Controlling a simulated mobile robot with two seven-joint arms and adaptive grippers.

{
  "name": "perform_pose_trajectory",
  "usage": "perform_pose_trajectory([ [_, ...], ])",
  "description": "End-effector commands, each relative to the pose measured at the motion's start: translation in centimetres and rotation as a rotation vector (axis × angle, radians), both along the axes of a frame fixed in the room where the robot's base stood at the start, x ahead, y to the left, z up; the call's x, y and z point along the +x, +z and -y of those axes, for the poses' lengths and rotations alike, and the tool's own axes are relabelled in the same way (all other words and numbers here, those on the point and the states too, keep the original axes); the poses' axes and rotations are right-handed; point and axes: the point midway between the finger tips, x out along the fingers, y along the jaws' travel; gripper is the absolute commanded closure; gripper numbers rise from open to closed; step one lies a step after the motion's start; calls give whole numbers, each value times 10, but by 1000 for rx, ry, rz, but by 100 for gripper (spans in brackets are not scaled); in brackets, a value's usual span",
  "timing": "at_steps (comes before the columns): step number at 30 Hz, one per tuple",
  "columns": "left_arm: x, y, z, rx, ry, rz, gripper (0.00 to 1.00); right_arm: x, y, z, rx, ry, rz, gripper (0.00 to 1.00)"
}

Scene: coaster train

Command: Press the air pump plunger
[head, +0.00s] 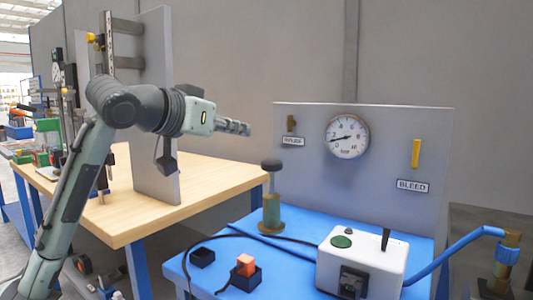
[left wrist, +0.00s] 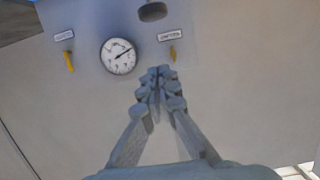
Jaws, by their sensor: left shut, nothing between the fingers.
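The air pump (head: 271,212) is a brass-coloured cylinder standing upright on the blue table. Its thin rod rises to a dark round plunger knob (head: 271,165), which stands well above the body. In the left wrist view, which is upside down, a dark knob (left wrist: 152,11) at the top edge looks like the same one. My left gripper (head: 246,128) is shut and empty, pointing right, above and a little left of the knob and apart from it. Its closed fingers (left wrist: 158,76) also show in the left wrist view. My right gripper is not in view.
Behind the pump stands a grey panel (head: 390,185) with a pressure gauge (head: 347,136), RELIEF and BLEED labels and yellow levers. A wooden table (head: 215,175) is left.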

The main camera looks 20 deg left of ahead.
Motion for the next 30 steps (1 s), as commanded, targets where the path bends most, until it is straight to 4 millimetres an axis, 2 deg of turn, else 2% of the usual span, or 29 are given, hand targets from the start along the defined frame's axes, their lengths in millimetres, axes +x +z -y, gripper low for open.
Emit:
perform_pose_trajectory([
  [5, 10, -2, 2, -2, 0, -1, 100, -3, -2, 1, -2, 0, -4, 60],
  [8, 24, -6, 7, -3, -1, -4, 100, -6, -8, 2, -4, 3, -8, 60],
  [19, 97, -25, 26, -1, -1, -2, 100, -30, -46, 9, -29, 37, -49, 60],
  [21, 95, -42, 25, 1, 1, -4, 100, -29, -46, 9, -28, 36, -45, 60],
  [24, 94, -53, 25, 2, 0, -3, 100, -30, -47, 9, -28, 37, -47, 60],
  [30, 94, -64, 24, 1, 1, 0, 100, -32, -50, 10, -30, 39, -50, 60],
])
